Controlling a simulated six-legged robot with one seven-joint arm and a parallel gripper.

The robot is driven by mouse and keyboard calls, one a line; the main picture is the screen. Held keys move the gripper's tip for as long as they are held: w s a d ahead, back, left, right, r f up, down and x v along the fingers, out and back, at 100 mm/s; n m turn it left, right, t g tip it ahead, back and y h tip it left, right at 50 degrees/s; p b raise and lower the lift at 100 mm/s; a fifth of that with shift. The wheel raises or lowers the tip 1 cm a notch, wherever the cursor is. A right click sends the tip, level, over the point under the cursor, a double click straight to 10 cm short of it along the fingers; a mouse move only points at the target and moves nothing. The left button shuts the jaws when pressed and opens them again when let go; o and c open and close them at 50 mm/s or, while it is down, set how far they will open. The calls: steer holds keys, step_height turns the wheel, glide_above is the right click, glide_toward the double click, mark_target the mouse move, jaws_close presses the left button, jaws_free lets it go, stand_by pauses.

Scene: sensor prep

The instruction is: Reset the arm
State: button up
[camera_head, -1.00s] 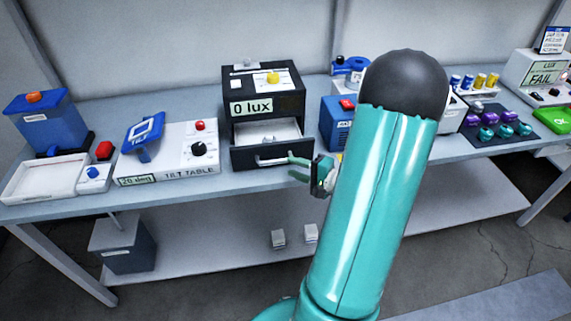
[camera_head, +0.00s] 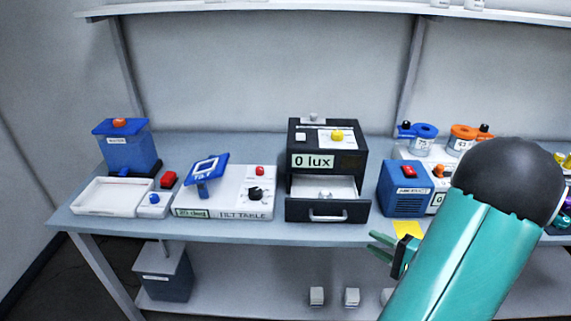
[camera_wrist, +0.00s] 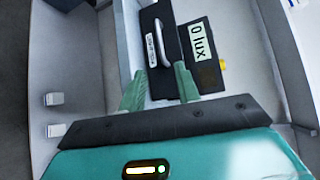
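My gripper (camera_head: 381,246) is in front of the bench edge, to the lower right of the black lux box (camera_head: 302,140). In the wrist view my gripper (camera_wrist: 160,85) has its two green fingers spread apart with nothing between them. The lux box reads "0 lux" and its drawer (camera_head: 327,211) is pulled out, with a small light-coloured item inside. The drawer handle (camera_wrist: 162,44) shows beyond the fingertips in the wrist view, apart from them.
The tilt table (camera_head: 230,197), a white tray (camera_head: 108,202) and a blue bin (camera_head: 128,152) stand left. A blue box (camera_head: 404,190) with a red button stands right of the drawer. Small white blocks (camera_head: 317,296) sit on the lower shelf. Space before the bench is clear.

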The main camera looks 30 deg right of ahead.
steer(key=w+a+r+n+g+y, duration=0.2)
steer(key=a+n+g, duration=0.15)
steer(key=a, duration=0.45)
steer(key=w+a+r+n+g+y, duration=0.1)
steer(key=a+r+n+g+y, duration=0.2)
steer(key=a, duration=0.4)
steer(key=w+a+r+n+g, duration=0.2)
steer(key=a+n+g, duration=0.25)
steer(key=a, duration=0.35)
steer(key=s+a+r+n+h, duration=0.3)
steer(key=a+r+n+h, duration=0.3)
steer(key=a+r+h, duration=0.2)
steer(key=shift+s+a+r+t, duration=0.35)
steer(key=shift+a+r, duration=0.4)
steer(key=shift+a, duration=0.2)
steer(key=shift+d, duration=0.15)
